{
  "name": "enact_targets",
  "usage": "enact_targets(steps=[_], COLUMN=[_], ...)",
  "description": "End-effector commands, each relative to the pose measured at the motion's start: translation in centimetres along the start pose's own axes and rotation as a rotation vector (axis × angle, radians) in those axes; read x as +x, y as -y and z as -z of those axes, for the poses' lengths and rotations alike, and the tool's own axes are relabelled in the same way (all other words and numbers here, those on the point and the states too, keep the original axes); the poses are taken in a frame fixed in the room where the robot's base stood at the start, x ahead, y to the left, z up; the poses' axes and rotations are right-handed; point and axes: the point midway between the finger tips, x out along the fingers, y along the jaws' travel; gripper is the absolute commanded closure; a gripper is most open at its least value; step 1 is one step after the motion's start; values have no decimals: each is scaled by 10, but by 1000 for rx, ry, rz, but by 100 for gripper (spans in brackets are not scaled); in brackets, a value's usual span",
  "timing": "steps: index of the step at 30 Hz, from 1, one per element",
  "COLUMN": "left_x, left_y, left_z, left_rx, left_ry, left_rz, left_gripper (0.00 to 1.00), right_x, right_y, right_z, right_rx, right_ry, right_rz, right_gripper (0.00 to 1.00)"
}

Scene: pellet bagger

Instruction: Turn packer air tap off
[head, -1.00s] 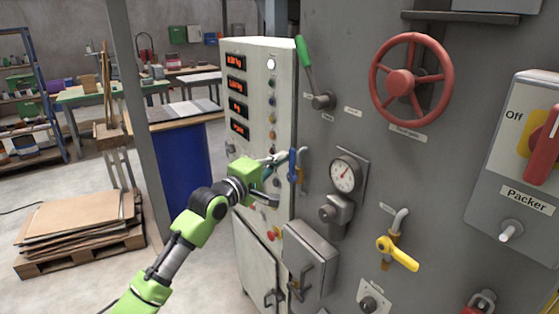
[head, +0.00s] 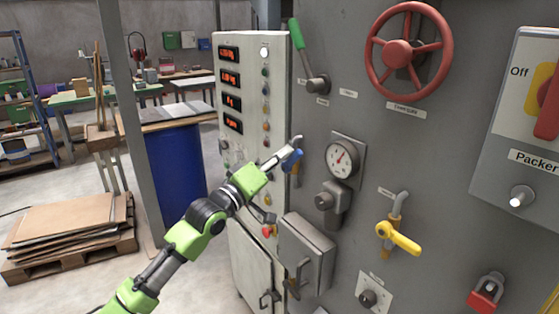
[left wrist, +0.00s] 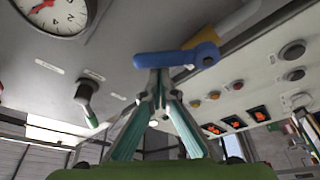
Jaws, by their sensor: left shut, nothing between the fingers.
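A tap with a blue lever (head: 292,161) is at the left edge of the grey machine panel, beside the white control cabinet. In the left wrist view the blue lever (left wrist: 170,59) lies roughly across the picture, pivoting at its right end near a yellowish pipe. My left gripper (head: 291,147) is at this lever, its fingers shut with nothing between them. In the left wrist view the fingertips (left wrist: 158,82) meet just under the lever; whether they touch it I cannot tell. The tap's label is not readable. My right gripper is not in view.
A yellow-handled tap (head: 399,238), a pressure gauge (head: 342,158), a red handwheel (head: 408,50) and a green-handled lever (head: 301,50) stick out of the panel. A grey box (head: 306,252) protrudes below the blue tap. The Packer switch (head: 535,95) is at the right.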

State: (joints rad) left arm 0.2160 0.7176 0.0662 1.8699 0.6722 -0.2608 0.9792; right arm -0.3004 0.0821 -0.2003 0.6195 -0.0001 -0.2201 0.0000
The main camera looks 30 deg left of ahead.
Motion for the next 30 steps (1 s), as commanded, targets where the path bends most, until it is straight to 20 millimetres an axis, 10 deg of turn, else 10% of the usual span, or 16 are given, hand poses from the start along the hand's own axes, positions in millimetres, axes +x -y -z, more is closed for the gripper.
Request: enact_targets(steps=[30], left_x=[-16], left_y=[7], left_z=[-46], left_rx=[771], left_ry=[2], left_rz=[-268], left_gripper=[100], right_x=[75], right_y=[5], right_z=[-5], right_rx=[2], right_ry=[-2], right_rz=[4], right_gripper=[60])
